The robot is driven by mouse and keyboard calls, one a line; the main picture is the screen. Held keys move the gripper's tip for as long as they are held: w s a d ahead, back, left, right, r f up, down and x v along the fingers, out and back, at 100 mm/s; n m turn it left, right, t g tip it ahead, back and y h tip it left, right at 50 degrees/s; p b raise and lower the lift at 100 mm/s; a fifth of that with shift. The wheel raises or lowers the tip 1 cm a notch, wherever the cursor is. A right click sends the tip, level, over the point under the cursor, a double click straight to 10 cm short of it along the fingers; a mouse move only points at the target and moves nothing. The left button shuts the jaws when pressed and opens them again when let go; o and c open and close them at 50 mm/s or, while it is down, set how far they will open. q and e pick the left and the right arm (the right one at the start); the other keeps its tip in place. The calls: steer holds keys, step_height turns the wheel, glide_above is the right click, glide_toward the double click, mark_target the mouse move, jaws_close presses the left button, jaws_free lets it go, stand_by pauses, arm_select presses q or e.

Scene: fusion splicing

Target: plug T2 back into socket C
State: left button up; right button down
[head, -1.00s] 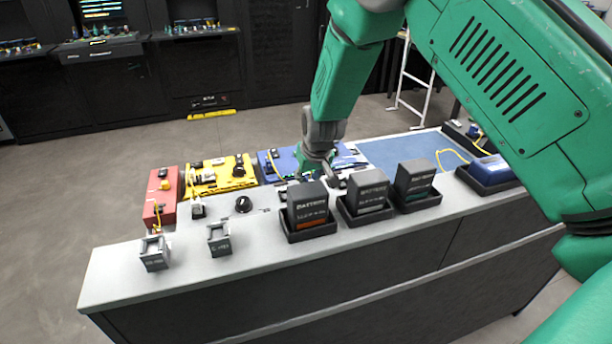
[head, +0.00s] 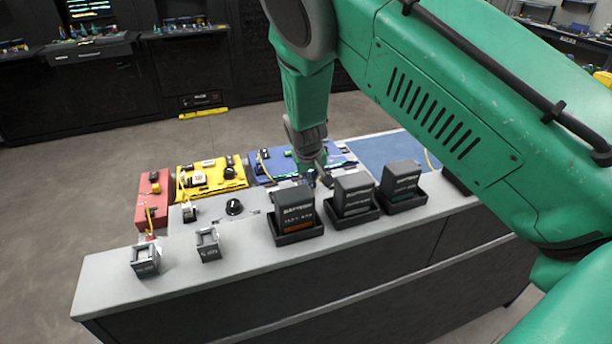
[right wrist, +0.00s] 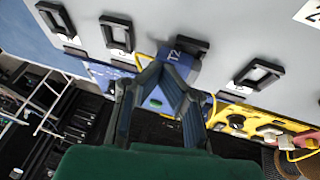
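The blue plug marked T2 (right wrist: 178,56) shows in the right wrist view just beyond my right gripper's fingertips, against a dark socket frame; how far it is seated cannot be told. My right gripper (right wrist: 163,74) has its fingers converging at the near end of T2 and looks shut on it. In the head view my right gripper (head: 323,180) is low behind the battery blocks, by the blue unit (head: 277,168), and its fingertips are hard to make out. Other dark socket frames (right wrist: 117,33) and (right wrist: 258,75) look empty; their labels are too small to read. My left gripper is not in view.
Dark battery blocks in trays (head: 297,236) stand along the counter's near edge. A yellow unit (head: 211,178) and a red unit (head: 152,198) stand left, with a black knob (head: 234,207). Two small grey holders (head: 145,260) are at front left. Yellow cable (right wrist: 212,110) passes near the fingers.

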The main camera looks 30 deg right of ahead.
steer(key=shift+a+f, duration=0.2)
steer(key=shift+a, duration=0.9)
steer(key=shift+s+d+f+b, duration=0.15)
steer(key=shift+d+f+b, duration=0.2)
steer(key=shift+d, duration=0.05)
steer(key=shift+s+a+f, duration=0.1)
steer(key=shift+f, duration=0.1)
steer(key=shift+s+a+f, duration=0.1)
steer(key=shift+s+f, duration=0.1)
steer(key=c, duration=2.3)
jaws_free()
steer(key=o, duration=0.7)
steer(key=shift+c, duration=0.2)
steer(key=shift+w+f, duration=0.3)
steer(key=shift+w+d+r, duration=0.1)
steer(key=shift+d+r, duration=0.05)
steer(key=shift+d, duration=0.1)
steer(key=shift+w+a+r, duration=0.1)
steer(key=shift+a+r, duration=0.05)
steer(key=shift+r, duration=0.05)
